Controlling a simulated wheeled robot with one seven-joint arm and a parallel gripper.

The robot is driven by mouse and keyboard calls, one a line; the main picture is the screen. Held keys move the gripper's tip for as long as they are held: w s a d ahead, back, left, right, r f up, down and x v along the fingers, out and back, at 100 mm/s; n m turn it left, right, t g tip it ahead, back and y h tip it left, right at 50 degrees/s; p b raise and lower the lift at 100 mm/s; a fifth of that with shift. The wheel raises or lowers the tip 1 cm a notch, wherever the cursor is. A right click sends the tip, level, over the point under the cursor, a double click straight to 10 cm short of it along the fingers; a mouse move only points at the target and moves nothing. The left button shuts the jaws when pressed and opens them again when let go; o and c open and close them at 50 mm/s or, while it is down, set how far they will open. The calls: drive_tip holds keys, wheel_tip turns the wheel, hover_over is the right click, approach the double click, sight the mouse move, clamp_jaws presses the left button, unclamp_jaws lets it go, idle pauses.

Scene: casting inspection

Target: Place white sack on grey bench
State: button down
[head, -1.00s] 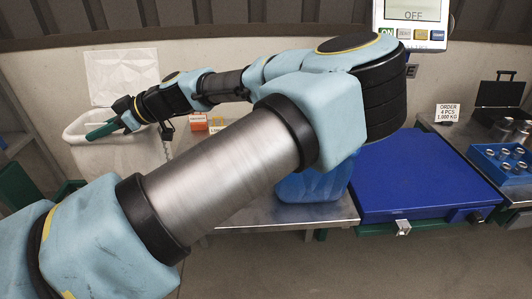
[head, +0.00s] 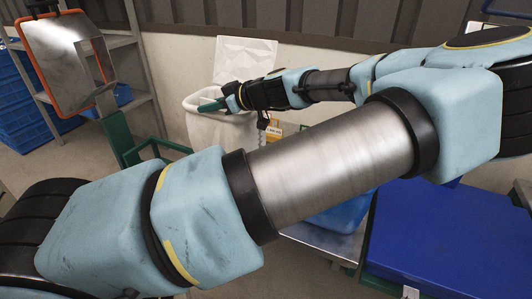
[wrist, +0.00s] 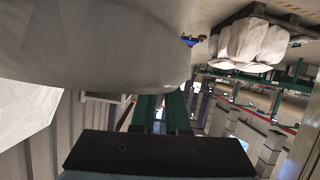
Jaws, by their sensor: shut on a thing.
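The white sack (head: 222,131) is an off-white, open-topped bag standing upright at the back left of the head view. My gripper (head: 210,106) is shut on its rim, with the green fingers across the top edge. My arm hides the lower part of the sack, so I cannot tell what is beneath it. In the wrist view the sack (wrist: 110,55) fills the upper left, close to the green fingers (wrist: 163,112). The grey bench (head: 318,240) shows as a metal strip below my arm; much of it is hidden.
A blue container (head: 340,217) stands on the bench, partly behind my arm. A blue platform (head: 435,245) is at right. An orange-framed mirror (head: 68,62) and blue crates (head: 22,108) are at left. A white sheet (head: 244,60) hangs on the wall behind.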

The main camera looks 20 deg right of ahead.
sight(214, 138)
wheel_tip(214, 138, down, 10)
drive_tip(key=shift+r+p, duration=0.1)
drive_tip(key=shift+p, duration=0.6)
drive_tip(key=c, duration=0.9)
unclamp_jaws()
drive_tip(key=b+v, duration=0.2)
drive_tip(key=v, duration=1)
drive_tip(key=shift+a, duration=0.15)
